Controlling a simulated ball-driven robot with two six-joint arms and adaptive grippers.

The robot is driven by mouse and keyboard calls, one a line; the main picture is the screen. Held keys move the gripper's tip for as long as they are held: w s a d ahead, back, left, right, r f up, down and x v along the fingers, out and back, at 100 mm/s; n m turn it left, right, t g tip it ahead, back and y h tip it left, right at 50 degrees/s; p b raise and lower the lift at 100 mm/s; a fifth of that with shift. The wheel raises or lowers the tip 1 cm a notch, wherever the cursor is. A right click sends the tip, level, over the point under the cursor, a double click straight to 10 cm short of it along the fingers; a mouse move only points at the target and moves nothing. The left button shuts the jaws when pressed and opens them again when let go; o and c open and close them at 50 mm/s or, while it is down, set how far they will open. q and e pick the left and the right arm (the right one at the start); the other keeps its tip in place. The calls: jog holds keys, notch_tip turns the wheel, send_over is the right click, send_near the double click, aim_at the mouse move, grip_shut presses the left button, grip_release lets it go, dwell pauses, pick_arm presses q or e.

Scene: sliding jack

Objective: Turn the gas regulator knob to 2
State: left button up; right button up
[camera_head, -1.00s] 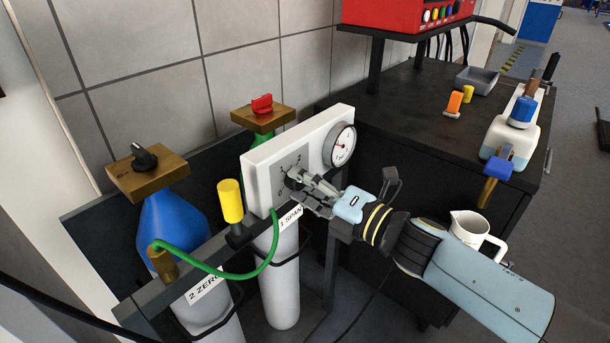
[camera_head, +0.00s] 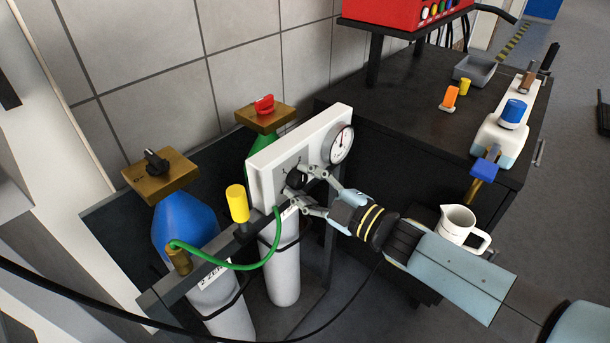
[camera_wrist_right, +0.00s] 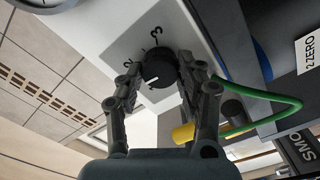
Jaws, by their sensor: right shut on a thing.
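The black round regulator knob (camera_head: 296,180) sits on the white panel (camera_head: 262,178), partly covered by my fingers in the head view. In the right wrist view the knob (camera_wrist_right: 158,70) has a white mark on its lower left edge. A numeral 3 (camera_wrist_right: 156,33) is printed above it; other marks to its left are partly hidden. My right gripper (camera_head: 308,190) reaches in from the right, one finger on each side of the knob. It is shut on the knob, as the right wrist view (camera_wrist_right: 160,78) also shows. My left gripper is not in view.
A round gauge (camera_head: 341,145) is on the panel beside the knob. A green hose (camera_head: 277,242) and a yellow cylinder (camera_head: 238,203) are near its lower left. Blue (camera_head: 187,222) and green (camera_head: 246,142) bottles stand around it. A white mug (camera_head: 458,226) is behind my right forearm.

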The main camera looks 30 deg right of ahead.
jog(key=m+p, duration=0.1)
jog(key=m, duration=0.2)
jog(key=shift+m+p, duration=0.3)
jog(key=shift+p, duration=0.05)
jog(key=shift+f+m+p, duration=0.1)
jog(key=shift+m+p, duration=0.45)
jog(key=shift+m, duration=0.95)
jog(key=shift+s, duration=0.1)
jog(key=o, duration=1.2)
jog(key=shift+c, duration=0.2)
jog(key=shift+d, duration=0.1)
jog(key=v, duration=1.1)
jog(key=shift+s, duration=0.4)
jog(key=shift+d, duration=0.1)
